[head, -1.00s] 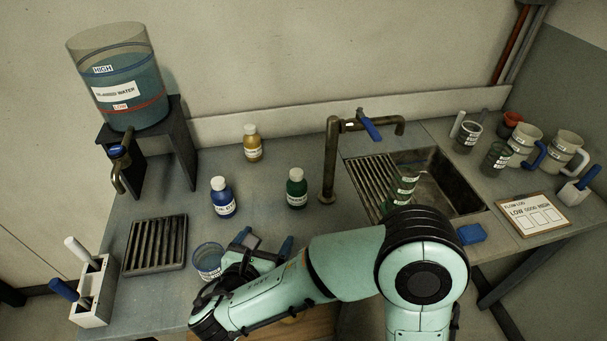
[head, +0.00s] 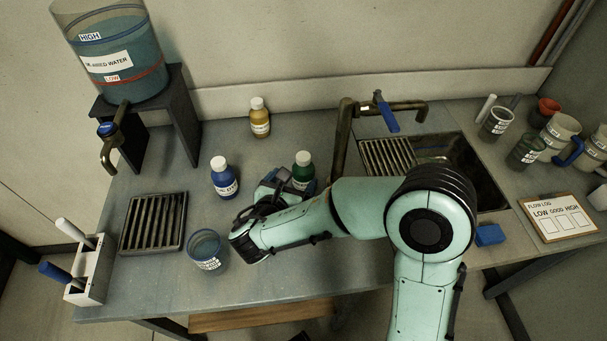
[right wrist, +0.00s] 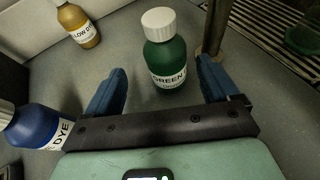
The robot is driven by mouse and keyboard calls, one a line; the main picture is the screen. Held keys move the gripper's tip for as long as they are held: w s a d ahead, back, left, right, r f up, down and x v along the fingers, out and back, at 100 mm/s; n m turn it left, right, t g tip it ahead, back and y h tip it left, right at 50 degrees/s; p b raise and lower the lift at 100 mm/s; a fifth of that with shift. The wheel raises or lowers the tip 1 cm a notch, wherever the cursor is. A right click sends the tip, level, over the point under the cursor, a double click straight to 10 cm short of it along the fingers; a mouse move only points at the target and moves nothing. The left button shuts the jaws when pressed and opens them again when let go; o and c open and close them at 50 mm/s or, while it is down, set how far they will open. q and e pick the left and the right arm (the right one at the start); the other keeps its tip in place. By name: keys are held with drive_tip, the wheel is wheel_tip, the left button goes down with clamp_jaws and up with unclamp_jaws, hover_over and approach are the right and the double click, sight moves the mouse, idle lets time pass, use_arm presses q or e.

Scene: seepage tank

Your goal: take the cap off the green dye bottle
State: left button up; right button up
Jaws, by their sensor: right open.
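The green dye bottle (head: 303,171) stands upright on the counter with its white cap (head: 303,157) on. In the right wrist view the green bottle (right wrist: 170,60) stands just beyond and between my two blue fingers, its white cap (right wrist: 158,22) on top. My right gripper (head: 288,186) is open, at the front left of the bottle, with nothing held. The same gripper (right wrist: 162,90) shows its fingers spread wide in the wrist view. Its arm hides part of the counter behind it. My left gripper is not in view.
The blue dye bottle (head: 224,180) stands close to the left of my right gripper. A yellow bottle (head: 260,118) stands behind. A clear beaker (head: 207,250) is at the front, a drain grate (head: 153,223) at left, and the faucet (head: 343,135) right of the green bottle.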

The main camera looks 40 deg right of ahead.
sight(299, 177)
drive_tip(key=shift+s+x, duration=0.15)
drive_tip(key=shift+x, duration=1.4)
drive_tip(key=shift+s+x, duration=0.15)
drive_tip(key=shift+x, duration=1.4)
drive_tip(key=shift+d, duration=0.15)
drive_tip(key=c, duration=1.2)
